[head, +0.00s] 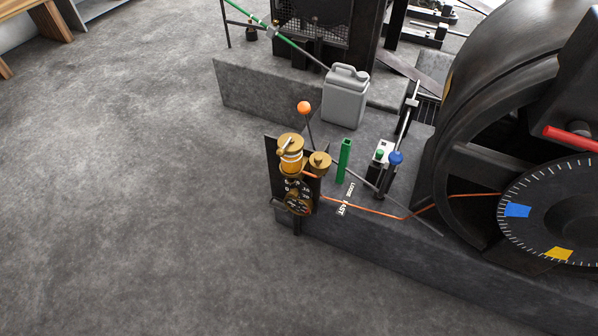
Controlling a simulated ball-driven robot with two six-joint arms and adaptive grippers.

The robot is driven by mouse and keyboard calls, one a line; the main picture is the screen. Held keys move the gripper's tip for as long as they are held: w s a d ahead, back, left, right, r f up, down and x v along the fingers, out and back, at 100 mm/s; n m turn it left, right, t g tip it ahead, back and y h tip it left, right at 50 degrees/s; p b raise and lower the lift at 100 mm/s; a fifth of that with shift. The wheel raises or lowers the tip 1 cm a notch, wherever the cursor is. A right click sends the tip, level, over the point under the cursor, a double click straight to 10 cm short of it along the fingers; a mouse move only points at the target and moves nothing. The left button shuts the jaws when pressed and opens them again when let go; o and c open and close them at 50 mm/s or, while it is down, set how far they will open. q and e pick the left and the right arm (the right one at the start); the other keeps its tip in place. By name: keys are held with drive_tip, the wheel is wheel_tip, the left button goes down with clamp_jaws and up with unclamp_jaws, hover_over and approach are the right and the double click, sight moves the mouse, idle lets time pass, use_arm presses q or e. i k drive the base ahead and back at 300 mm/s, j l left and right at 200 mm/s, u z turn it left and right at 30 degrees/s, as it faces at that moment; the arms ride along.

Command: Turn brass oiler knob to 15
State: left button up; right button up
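A brass oiler (290,160) with an amber glass section and a pale lever on its cap stands upright on a dark plate at the corner of the concrete plinth. Beside it on the right is a second, smaller brass fitting (320,161) with a small peg on top. Below the oiler is a round dark dial (298,198) with a brass-coloured centre and pale markings above it. The markings and the setting are too small to read. I cannot tell for certain which brass part is the oiler knob. Neither of my grippers is in view.
A grey jerrycan (345,98) stands on the plinth (365,250) behind the oiler. An orange-ball lever (304,108), a green post (344,160) and a blue-knobbed switch box (384,158) are close by. A large dark wheel (475,120) fills the right. Floor (130,190) at left is clear.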

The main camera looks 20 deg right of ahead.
sight(293, 193)
drive_tip(key=i+j+z, duration=0.1)
drive_tip(key=z, duration=1.1)
drive_tip(key=j+z, duration=0.35)
drive_tip(key=j, duration=0.3)
drive_tip(key=j+z, duration=0.35)
drive_tip(key=j, duration=0.3)
drive_tip(key=k+j+z, duration=0.2)
drive_tip(key=j+z, duration=0.2)
drive_tip(key=j, duration=0.2)
drive_tip(key=k+j, duration=0.1)
drive_tip(key=j, duration=0.35)
drive_tip(key=k+j, duration=0.15)
drive_tip(key=j, duration=0.3)
drive_tip(key=k+j, duration=0.1)
drive_tip(key=j, duration=0.35)
